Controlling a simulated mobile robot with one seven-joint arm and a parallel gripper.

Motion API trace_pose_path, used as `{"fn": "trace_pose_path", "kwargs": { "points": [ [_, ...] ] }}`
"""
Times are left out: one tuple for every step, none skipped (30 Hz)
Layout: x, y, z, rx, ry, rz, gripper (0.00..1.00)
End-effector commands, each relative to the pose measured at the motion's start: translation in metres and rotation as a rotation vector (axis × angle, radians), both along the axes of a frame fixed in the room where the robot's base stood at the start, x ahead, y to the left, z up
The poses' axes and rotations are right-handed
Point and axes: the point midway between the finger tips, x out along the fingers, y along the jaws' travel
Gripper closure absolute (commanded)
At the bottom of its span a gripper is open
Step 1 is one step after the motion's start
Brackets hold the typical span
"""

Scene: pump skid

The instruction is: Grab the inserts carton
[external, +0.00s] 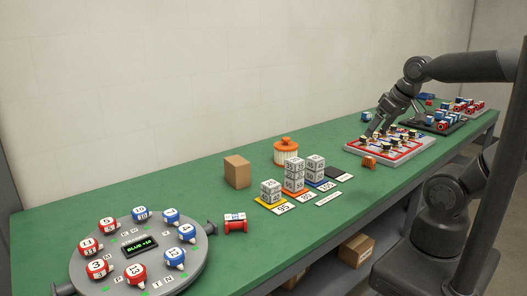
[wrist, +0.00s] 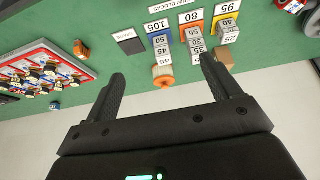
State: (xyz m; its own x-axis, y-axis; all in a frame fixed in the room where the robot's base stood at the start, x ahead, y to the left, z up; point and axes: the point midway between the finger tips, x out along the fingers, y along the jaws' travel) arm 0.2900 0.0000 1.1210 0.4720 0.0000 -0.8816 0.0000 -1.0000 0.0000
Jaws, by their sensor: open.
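A plain brown carton (external: 237,171) stands upright on the green bench near the wall, left of the orange-lidded jar. It also shows in the wrist view (wrist: 228,36), partly hidden behind a finger. Two more brown cartons, one at right (external: 356,248) and one partly hidden (external: 295,279), sit below the bench. No readable label tells me which is the inserts carton. My gripper (external: 372,132) is above the far part of the bench by the red-edged board, well right of the bench-top carton. In the wrist view my gripper (wrist: 162,66) is open with nothing between its fingers.
The orange-lidded jar (external: 286,150) and stacks of numbered blocks (external: 294,176) stand close right of the bench-top carton. A round grey dial (external: 138,252) with numbered pieces fills the near left. The red-edged board (external: 390,147) lies beneath my gripper.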

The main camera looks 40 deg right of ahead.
Motion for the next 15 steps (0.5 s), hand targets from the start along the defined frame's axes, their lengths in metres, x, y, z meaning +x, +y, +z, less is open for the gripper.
{"fn": "trace_pose_path", "kwargs": {
  "points": [
    [0.0,0.0,0.0,0.0,0.0,0.0,0.15],
    [0.0,0.0,0.0,0.0,0.0,0.0,0.15],
    [0.0,0.0,0.0,0.0,0.0,0.0,0.15],
    [0.0,0.0,0.0,0.0,0.0,0.0,0.15],
    [0.0,0.0,0.0,0.0,0.0,0.0,0.15],
    [0.0,0.0,0.0,0.0,0.0,0.0,0.15],
    [0.0,0.0,0.0,0.0,0.0,0.0,0.15],
    [0.001,0.0,0.001,0.0,0.001,0.0,0.15],
    [0.004,0.001,0.002,0.001,0.002,0.0,0.15],
    [0.007,0.001,0.003,0.003,0.003,-0.001,0.15],
    [0.011,0.002,0.004,0.004,0.006,-0.001,0.15],
    [0.017,0.003,0.007,0.006,0.009,-0.003,0.15],
    [0.024,0.004,0.009,0.008,0.013,-0.005,0.15],
    [0.031,0.005,0.011,0.011,0.016,-0.008,0.15],
    [0.042,0.007,0.015,0.013,0.02,-0.01,0.15]
  ]
}}
